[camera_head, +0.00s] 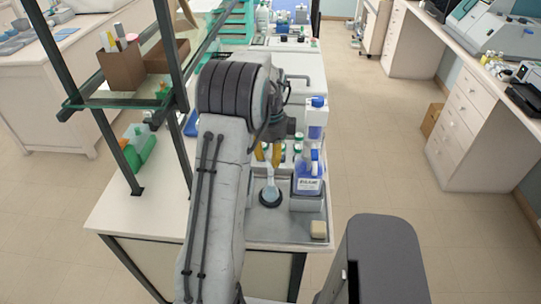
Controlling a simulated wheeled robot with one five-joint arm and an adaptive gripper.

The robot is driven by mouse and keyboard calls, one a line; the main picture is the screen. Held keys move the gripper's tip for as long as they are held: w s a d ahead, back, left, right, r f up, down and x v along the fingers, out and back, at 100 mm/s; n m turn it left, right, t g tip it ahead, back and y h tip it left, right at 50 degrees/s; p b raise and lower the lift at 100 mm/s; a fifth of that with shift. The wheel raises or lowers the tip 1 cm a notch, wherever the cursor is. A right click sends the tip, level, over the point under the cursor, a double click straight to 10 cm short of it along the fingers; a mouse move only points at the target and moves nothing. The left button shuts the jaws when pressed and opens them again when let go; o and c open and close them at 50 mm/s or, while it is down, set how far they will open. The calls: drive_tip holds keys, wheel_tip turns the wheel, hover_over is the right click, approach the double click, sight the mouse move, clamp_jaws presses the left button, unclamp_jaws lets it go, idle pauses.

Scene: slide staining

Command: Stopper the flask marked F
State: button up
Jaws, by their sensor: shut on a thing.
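My gripper (269,154) hangs over the bench, with its yellow fingers pointing down. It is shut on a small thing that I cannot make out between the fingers. A pale glass vessel with a narrow neck (269,182), which looks like a flask, stands just below the fingertips. Its foot is in or on a dark round base (270,197). I cannot tell whether the fingers or the held thing touch its neck. No letter F is readable on it, and no stopper shows clearly.
A blue-and-white labelled bottle (308,180) stands close to the right of the vessel, with another blue-capped bottle (316,118) behind it. A small beige block (319,229) lies at the front right corner. A shelf frame (167,62) rises on the left.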

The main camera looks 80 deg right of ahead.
idle(0.3)
drive_tip(key=o, duration=1.3)
drive_tip(key=shift+r+p, duration=1.35)
drive_tip(key=shift+r, duration=1.6)
drive_tip(key=shift+c, duration=0.2)
clamp_jaws()
